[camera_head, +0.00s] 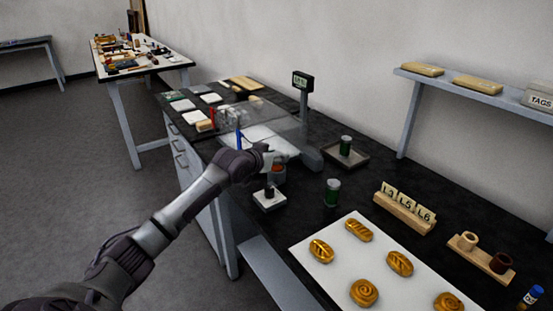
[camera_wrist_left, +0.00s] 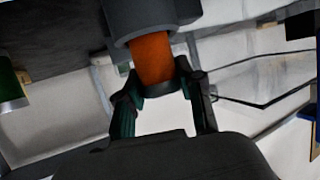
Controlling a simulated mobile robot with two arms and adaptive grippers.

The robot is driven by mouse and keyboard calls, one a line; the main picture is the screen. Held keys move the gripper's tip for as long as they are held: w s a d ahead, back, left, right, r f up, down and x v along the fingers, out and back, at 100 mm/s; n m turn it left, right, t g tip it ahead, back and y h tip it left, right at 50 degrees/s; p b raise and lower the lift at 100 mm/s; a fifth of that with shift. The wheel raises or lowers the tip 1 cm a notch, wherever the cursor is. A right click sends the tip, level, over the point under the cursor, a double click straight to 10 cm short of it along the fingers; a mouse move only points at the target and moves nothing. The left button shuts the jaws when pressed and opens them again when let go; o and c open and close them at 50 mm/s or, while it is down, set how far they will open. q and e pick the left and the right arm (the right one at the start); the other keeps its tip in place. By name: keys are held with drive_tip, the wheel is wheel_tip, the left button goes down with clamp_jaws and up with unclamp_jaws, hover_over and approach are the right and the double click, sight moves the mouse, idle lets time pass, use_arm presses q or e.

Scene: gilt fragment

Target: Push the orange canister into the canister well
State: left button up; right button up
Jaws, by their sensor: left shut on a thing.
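The orange canister (camera_wrist_left: 152,58) shows in the left wrist view between the fingers of my left gripper (camera_wrist_left: 163,85), which is shut on it. Its far end goes inside the opening of a dark grey cylinder, the canister well (camera_wrist_left: 135,20); how deep it sits is hidden. In the head view my left gripper (camera_head: 272,158) is at the bench's near side, and a small patch of the orange canister (camera_head: 278,168) shows just below it, above the grey well (camera_head: 279,180). My right gripper is not in view.
A green canister (camera_head: 332,193) stands to the right of the well, and another (camera_head: 345,145) stands on a dark tray. A white block with a black knob (camera_head: 267,201) is just in front. A display post (camera_head: 303,82) rises behind. A white sheet (camera_head: 335,278) holds several breads.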

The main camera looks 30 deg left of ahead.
use_arm(q)
drive_tip(key=shift+f, duration=0.4)
drive_tip(key=shift+f, duration=0.15)
drive_tip(key=o, duration=1.2)
drive_tip(key=shift+c, duration=0.2)
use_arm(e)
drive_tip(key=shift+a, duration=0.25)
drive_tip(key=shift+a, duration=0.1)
use_arm(q)
drive_tip(key=v, duration=1.1)
drive_tip(key=shift+s, duration=0.1)
drive_tip(key=shift+s+r+b, duration=0.3)
drive_tip(key=shift+s+r, duration=0.05)
drive_tip(key=shift+s, duration=0.05)
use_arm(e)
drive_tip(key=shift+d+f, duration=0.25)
